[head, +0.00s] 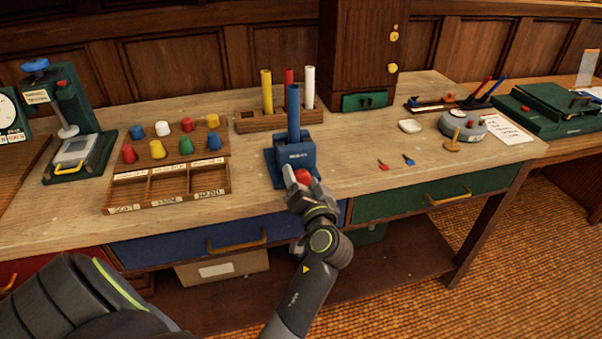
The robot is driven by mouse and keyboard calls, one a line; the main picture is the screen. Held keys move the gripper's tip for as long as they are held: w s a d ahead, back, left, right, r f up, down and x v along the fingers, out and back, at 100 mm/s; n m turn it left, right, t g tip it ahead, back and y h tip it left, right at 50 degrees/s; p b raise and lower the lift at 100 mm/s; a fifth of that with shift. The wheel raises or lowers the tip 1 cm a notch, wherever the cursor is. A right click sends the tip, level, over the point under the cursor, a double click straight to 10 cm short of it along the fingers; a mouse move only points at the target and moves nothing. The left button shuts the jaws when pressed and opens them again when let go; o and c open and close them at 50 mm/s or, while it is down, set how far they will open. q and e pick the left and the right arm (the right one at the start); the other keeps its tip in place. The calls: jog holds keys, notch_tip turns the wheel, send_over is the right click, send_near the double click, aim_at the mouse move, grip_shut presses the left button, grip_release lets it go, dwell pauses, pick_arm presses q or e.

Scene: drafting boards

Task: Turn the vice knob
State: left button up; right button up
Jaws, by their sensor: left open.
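A small blue vice (290,158) stands near the front edge of the bench, with a blue rod (293,110) upright in it. Its red knob (302,176) is on the front face, facing me. My left gripper (299,184) is open, with its fingers at the knob, seemingly one on each side. I cannot tell whether they touch it. The gripper hides the lower part of the knob and some of the vice's front. My right gripper is not in view.
Left of the vice are a wooden tray (170,201) and several coloured pegs. Behind it, a wooden rack (262,121) holds yellow, red and white rods. Two small darts and a grey round device (463,125) lie to the right. The bench just right of the vice is clear.

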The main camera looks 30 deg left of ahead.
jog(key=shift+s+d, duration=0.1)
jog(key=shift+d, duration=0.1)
pick_arm(q)
jog(key=c, duration=1)
jog(key=m+p, duration=0.1)
jog(key=m, duration=0.2)
jog(key=shift+d+r, duration=0.1)
jog(key=shift+r, duration=0.05)
jog(key=shift+m, duration=0.4)
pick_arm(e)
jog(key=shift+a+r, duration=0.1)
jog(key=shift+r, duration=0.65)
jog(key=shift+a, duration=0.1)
pick_arm(q)
jog(key=o, duration=1)
jog(key=shift+f, duration=0.2)
